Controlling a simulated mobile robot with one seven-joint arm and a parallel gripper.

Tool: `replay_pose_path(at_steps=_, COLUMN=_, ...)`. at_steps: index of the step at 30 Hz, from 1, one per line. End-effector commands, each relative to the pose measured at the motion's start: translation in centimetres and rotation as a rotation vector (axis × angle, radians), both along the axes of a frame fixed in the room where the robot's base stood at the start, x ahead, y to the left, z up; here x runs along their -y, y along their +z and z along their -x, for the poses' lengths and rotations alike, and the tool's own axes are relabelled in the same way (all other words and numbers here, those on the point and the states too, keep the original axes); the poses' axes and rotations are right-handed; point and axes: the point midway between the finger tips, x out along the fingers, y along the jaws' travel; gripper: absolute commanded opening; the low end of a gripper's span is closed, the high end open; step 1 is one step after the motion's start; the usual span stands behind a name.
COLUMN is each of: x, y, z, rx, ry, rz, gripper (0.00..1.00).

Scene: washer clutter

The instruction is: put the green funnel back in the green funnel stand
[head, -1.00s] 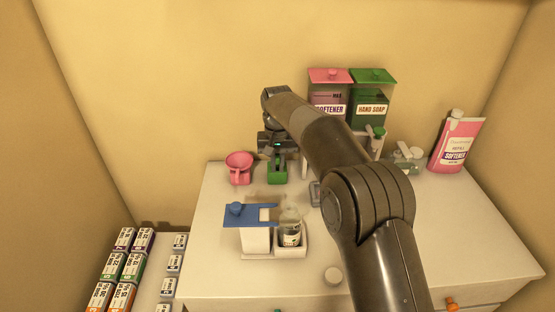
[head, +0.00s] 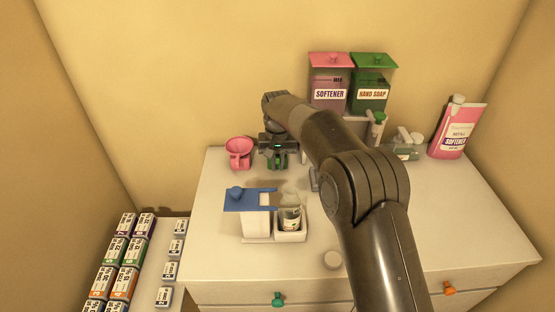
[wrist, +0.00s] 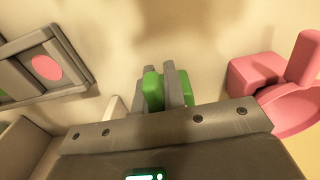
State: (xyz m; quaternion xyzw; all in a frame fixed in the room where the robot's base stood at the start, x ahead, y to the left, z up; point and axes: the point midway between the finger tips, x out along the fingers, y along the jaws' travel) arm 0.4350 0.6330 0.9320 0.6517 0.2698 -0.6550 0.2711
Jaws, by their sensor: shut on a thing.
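My gripper (head: 277,157) is low over the back left of the worktop, left of the arm's elbow. It is shut on a green piece, which I take to be the green funnel (wrist: 152,90); the piece shows between the two grey fingers in the wrist view. In the head view green (head: 277,164) shows just under the gripper, close to the worktop. My gripper covers most of it, so I cannot tell the funnel from the green funnel stand or whether the funnel sits in it.
A pink funnel (head: 239,146) on a pink base (wrist: 252,72) stands close left of the gripper. In front are a blue-topped white holder (head: 256,222) and a small bottle in a tray (head: 290,237). Softener and hand soap dispensers (head: 328,95) (head: 370,97) stand behind.

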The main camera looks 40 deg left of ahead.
Motion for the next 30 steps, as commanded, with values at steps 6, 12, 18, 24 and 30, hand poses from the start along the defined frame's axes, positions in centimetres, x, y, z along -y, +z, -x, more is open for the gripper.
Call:
replay_pose_path(at_steps=6, x=0.0, y=-0.49, z=-0.01, rx=0.0, ry=0.0, rz=0.0, gripper=0.0)
replay_pose_path(at_steps=12, x=0.0, y=-0.53, z=-0.01, rx=0.0, ry=0.0, rz=0.0, gripper=0.0)
replay_pose_path(at_steps=18, x=-0.01, y=-0.52, z=-0.01, rx=0.0, ry=0.0, rz=0.0, gripper=0.19)
replay_pose_path(at_steps=24, x=0.0, y=-0.52, z=-0.01, rx=0.0, ry=0.0, rz=0.0, gripper=0.35)
replay_pose_path(at_steps=30, x=-0.01, y=-0.52, z=-0.01, rx=0.0, ry=0.0, rz=0.0, gripper=0.39)
